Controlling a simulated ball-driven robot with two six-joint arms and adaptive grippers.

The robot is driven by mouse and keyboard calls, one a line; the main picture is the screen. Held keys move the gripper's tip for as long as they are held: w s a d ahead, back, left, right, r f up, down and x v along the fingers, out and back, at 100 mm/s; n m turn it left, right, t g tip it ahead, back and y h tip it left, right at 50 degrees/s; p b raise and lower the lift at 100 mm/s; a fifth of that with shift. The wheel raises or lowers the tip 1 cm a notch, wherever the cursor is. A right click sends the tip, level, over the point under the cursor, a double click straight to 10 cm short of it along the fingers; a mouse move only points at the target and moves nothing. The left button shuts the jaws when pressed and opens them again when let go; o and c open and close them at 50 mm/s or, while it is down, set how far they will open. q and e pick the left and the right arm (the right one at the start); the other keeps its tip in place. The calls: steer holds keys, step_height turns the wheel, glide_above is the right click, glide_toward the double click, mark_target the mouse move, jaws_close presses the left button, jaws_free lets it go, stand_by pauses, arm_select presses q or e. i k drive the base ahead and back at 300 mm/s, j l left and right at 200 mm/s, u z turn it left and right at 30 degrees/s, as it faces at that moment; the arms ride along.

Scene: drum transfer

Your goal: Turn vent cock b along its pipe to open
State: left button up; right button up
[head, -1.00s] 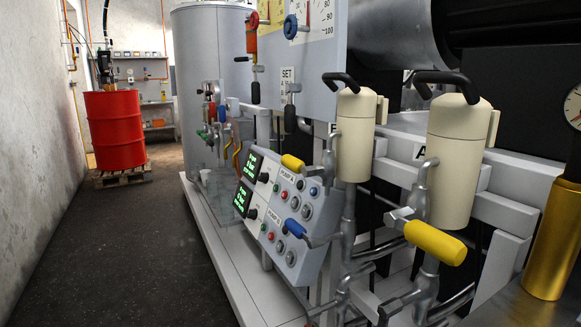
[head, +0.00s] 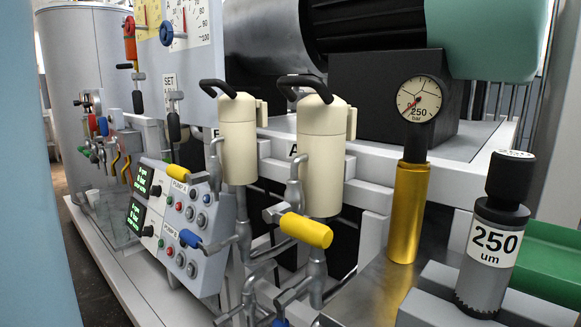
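Two cream canisters stand side by side: the left one (head: 238,140), beside a label B (head: 215,132), and the right one (head: 322,160), beside a label A (head: 293,150). Each has a bent black piece on top. A larger yellow-handled lever (head: 306,230) lies across the pipe below canister A. No vent cock label is readable, so I cannot tell which part is vent cock b. Neither of my grippers is in view.
A control panel (head: 185,220) with green displays and buttons stands left of the canisters. A gold cylinder with a round gauge (head: 419,100) and a cylinder marked 250 um (head: 492,250) stand at right. White frame beams run behind the canisters.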

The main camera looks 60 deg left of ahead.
mark_target(182, 174)
steer(key=k+j+z, duration=0.15)
steer(key=j+z, duration=0.25)
steer(key=k+j+z, duration=0.2)
steer(key=j+z, duration=0.2)
steer(key=j, duration=0.15)
steer(key=k+j+z, duration=0.25)
steer(key=z, duration=0.15)
steer(key=k+j+z, duration=0.4)
steer(key=i, duration=0.05)
